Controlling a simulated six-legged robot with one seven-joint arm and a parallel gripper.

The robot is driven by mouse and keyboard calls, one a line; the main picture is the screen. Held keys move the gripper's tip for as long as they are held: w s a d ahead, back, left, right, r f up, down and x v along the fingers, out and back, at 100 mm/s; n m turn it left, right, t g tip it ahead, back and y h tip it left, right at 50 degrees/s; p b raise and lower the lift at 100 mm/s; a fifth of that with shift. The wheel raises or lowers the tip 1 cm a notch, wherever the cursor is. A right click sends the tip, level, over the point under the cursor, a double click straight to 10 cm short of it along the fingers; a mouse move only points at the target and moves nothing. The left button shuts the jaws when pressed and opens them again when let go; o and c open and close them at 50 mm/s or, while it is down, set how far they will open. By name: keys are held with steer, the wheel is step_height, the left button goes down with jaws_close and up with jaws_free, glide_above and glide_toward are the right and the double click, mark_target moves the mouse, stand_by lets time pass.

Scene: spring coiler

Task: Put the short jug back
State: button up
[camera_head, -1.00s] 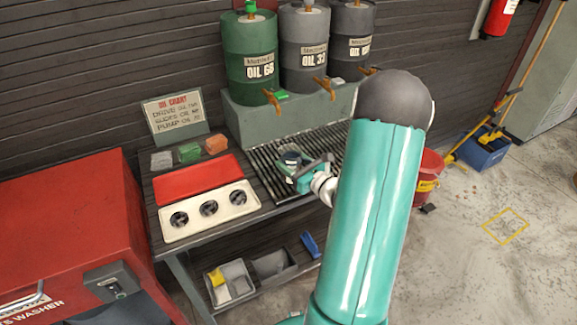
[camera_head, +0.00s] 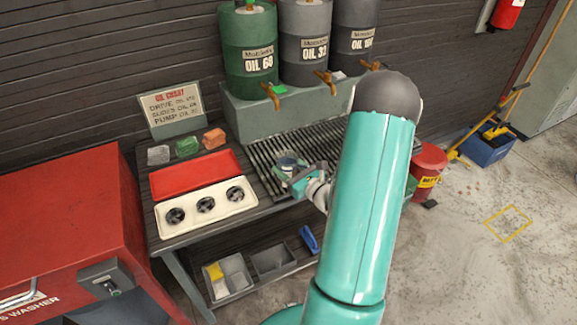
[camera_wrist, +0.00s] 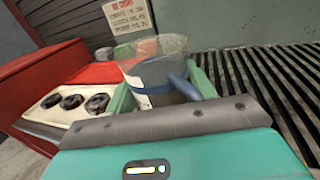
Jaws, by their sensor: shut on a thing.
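The short jug (camera_wrist: 150,72) is clear with a blue band, and its blue-grey handle (camera_wrist: 183,86) points toward my wrist. In the head view the jug (camera_head: 286,161) appears over the left part of the slatted drip grate (camera_head: 325,143). My gripper (camera_head: 297,178) is shut on the jug, with one green finger on each side in the wrist view (camera_wrist: 157,88). The jug looks nearly upright. I cannot tell whether its base touches the grate. A cream tray (camera_head: 236,210) with three round dark recesses lies to the left, beside a red tray (camera_head: 193,173).
Three oil drums (camera_head: 303,45) with brass taps stand behind the grate. A red washer (camera_head: 60,210) stands left of the bench. Bins (camera_head: 230,277) are on the lower shelf.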

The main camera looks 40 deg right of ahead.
steer(key=o, duration=1.1)
steer(key=shift+c, duration=0.2)
